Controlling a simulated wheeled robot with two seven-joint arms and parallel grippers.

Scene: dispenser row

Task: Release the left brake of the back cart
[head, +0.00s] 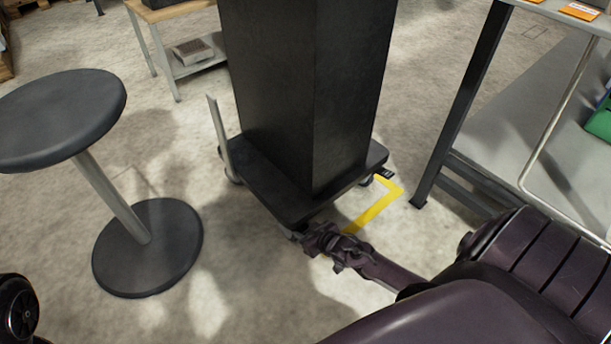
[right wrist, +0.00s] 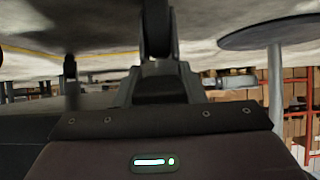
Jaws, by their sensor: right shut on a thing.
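The cart (head: 257,190) is a low black base on small casters, carrying a tall black block (head: 300,90). My right gripper (head: 318,240) is at the base's near corner, beside a small grey caster (head: 296,235). It is shut on a small part there, which looks like the caster's brake; the fingers mostly hide it. In the right wrist view my right gripper (right wrist: 155,70) shows dark and close up, and what it holds cannot be made out. My left gripper is not in view.
A black round stool (head: 60,115) stands left of the cart. A grey upright post (head: 219,140) rises at the base's left corner. Yellow floor tape (head: 375,208) lies to its right. A table with dark legs (head: 462,110) stands at the right. Floor between stool and cart is clear.

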